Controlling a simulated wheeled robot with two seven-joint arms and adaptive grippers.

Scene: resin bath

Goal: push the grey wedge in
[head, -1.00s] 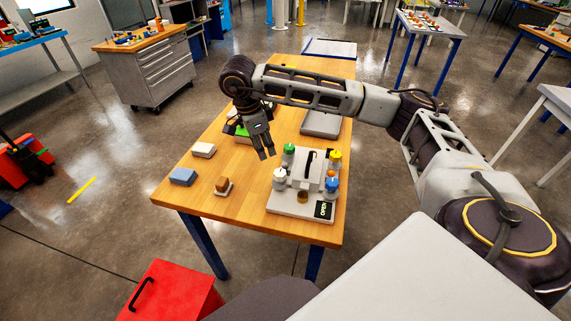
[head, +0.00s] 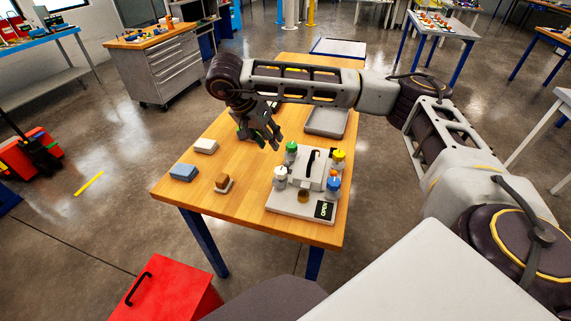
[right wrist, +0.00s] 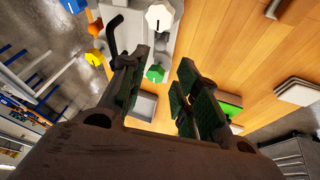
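I cannot clearly make out a grey wedge. The light grey fixture (head: 286,203) stands at the table's right front, with a black-handled block (head: 309,176) and green, white, yellow and blue knobs; an "OPEN" label (head: 325,209) is on its front corner. My right gripper (head: 268,142) is above the table, behind and left of the fixture and apart from it. In the right wrist view its fingers (right wrist: 159,72) are spread with nothing held; the green knob (right wrist: 155,74) shows beyond the gap. My left gripper is not in view.
A pale block (head: 205,146), a blue block (head: 183,173) and a brown-topped block (head: 224,184) lie on the left of the table. A grey tray (head: 326,122) is behind the fixture. A green thing (right wrist: 230,103) lies near the right finger in the wrist view. Wood between blocks and fixture is clear.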

